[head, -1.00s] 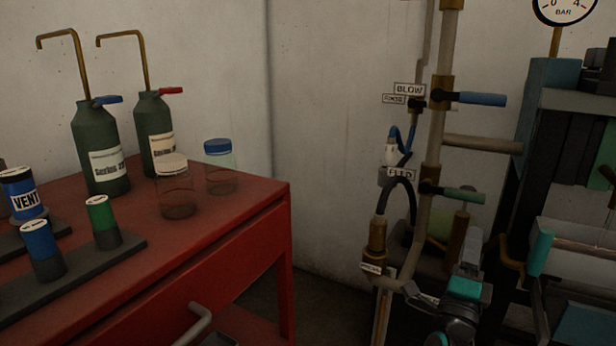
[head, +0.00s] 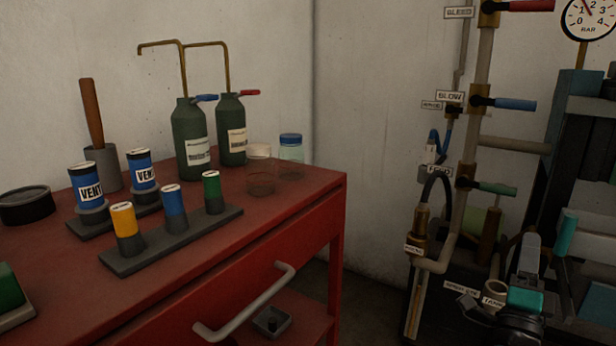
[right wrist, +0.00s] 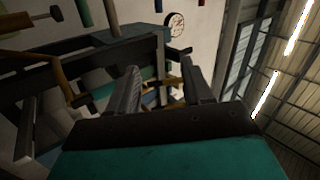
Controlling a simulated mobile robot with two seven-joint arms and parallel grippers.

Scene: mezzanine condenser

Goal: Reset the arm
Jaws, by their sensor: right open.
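My right gripper (head: 531,243) is at the lower right of the head view, pointing upward beside the pipework. In the right wrist view its two dark fingers (right wrist: 162,78) stand apart with nothing between them. Its teal body fills the bottom of that view. My left gripper is in neither view.
Valve pipes (head: 475,130) and a pressure gauge (head: 588,17) stand at right. Bare wall lies between cabinet and pipes.

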